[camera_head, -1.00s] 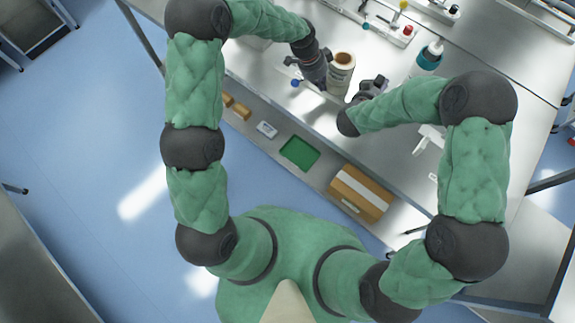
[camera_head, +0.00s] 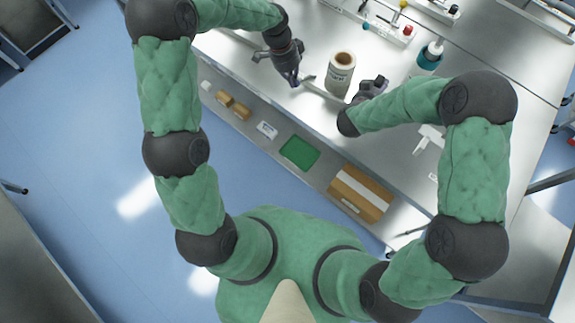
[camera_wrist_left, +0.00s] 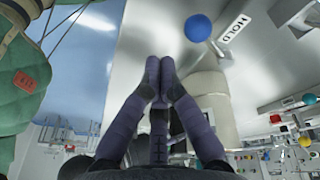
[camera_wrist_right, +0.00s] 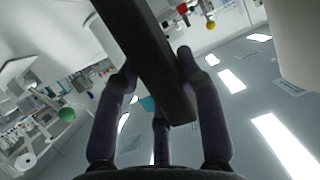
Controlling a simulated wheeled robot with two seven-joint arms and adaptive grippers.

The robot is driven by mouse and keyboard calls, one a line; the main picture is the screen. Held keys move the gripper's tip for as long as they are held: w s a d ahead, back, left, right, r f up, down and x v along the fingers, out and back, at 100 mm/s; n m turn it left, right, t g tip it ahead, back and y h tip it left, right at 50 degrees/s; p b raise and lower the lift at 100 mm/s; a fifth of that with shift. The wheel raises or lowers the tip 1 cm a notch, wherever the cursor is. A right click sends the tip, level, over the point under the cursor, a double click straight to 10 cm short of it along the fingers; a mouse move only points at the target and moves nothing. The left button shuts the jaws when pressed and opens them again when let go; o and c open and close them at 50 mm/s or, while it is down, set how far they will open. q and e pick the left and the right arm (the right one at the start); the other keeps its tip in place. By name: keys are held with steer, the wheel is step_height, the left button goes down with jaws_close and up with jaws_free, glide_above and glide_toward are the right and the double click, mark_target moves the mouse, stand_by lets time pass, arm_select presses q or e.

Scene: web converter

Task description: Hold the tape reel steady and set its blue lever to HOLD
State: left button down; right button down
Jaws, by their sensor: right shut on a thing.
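The tape reel (camera_head: 341,75), a cream roll with a printed label, stands upright on the bench; it also shows in the left wrist view (camera_wrist_left: 215,88). The lever's blue ball (camera_wrist_left: 198,27) is beside a white HOLD label (camera_wrist_left: 234,28). My left gripper (camera_head: 297,83) is left of the reel. In the left wrist view its fingertips (camera_wrist_left: 160,66) meet with nothing between them, apart from the ball. The ball is not visible in the head view. My right gripper (camera_head: 372,88) is right of the reel, shut on a dark bar (camera_wrist_right: 150,55). The bar's link to the reel cannot be seen.
A teal bottle (camera_head: 430,55) stands right of the reel. A tray with coloured knobs (camera_head: 390,22) lies at the back. Below the bench, a shelf holds a green tray (camera_head: 300,153) and a cardboard box (camera_head: 358,192). Bench around the reel's front is mostly clear.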

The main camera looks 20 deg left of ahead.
arm_select(q)
steer(key=s+a+f+n+g+y, duration=0.15)
steer(key=s+a+f+n, duration=0.25)
steer(key=s+a+f, duration=0.5)
steer(key=s+d+f+n+t+h, duration=0.1)
steer(key=s+d+f+n+h, duration=0.2)
steer(key=s+d+f+n, duration=0.6)
steer(key=shift+s+d+f, duration=1.6)
steer(key=shift+s+d, duration=1.05)
steer(key=shift+d, duration=0.05)
steer(key=shift+t, duration=0.25)
